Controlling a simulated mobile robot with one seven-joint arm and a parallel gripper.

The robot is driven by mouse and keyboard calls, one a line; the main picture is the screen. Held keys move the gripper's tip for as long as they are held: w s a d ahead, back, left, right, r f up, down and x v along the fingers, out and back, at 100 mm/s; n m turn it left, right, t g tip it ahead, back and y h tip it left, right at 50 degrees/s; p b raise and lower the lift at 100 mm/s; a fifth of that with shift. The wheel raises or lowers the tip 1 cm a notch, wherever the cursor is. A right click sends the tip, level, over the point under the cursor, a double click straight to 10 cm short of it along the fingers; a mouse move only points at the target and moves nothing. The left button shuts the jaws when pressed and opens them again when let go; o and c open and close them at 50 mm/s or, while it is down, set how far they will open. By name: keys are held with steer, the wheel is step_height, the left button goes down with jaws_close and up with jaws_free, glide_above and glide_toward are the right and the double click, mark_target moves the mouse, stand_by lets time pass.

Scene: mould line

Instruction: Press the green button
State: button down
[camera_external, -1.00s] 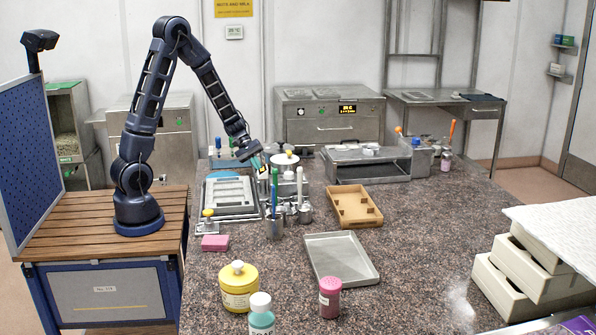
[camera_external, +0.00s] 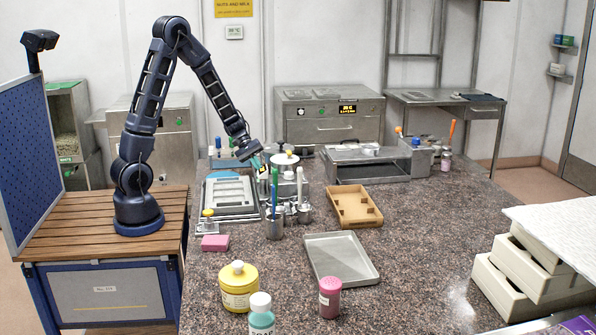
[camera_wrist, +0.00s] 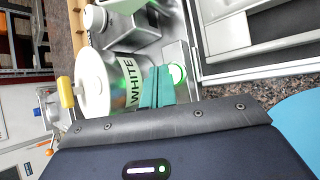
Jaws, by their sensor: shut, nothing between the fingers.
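The green button (camera_wrist: 178,74) shows in the wrist view as a small round pale disc with a bright green rim, on a grey metal housing. The teal fingers of my gripper (camera_wrist: 158,80) are closed together with nothing between them. Their tips lie right beside the button's left edge and partly cover it; I cannot tell whether they touch it. In the external view my gripper (camera_external: 260,161) points down among the equipment on the counter's left side, and the button cannot be made out there.
A white-lidded container marked WHITE (camera_wrist: 132,84) stands close to the fingers. In the external view, a cup of pens (camera_external: 274,226) stands in front of my gripper. A brown tray (camera_external: 355,222) and a metal tray (camera_external: 341,275) lie to the right.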

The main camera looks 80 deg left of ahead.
steer(key=shift+r, duration=0.1)
steer(key=shift+r, duration=2.9)
steer(key=shift+d+r, duration=0.1)
steer(key=s+d+r+m+g, duration=0.2)
steer(key=s+d+r+m, duration=0.25)
steer(key=d+r, duration=0.2)
steer(key=s+d+r+m+y, duration=0.3)
steer(key=s+d+r+m, duration=0.1)
steer(key=s, duration=0.6)
steer(key=s+d+r+m+t+y, duration=0.1)
steer(key=s+d+r+m+y, duration=0.3)
steer(key=s+r+m, duration=0.3)
steer(key=s+d, duration=0.1)
steer(key=s, duration=0.2)
steer(key=shift+m, duration=0.35)
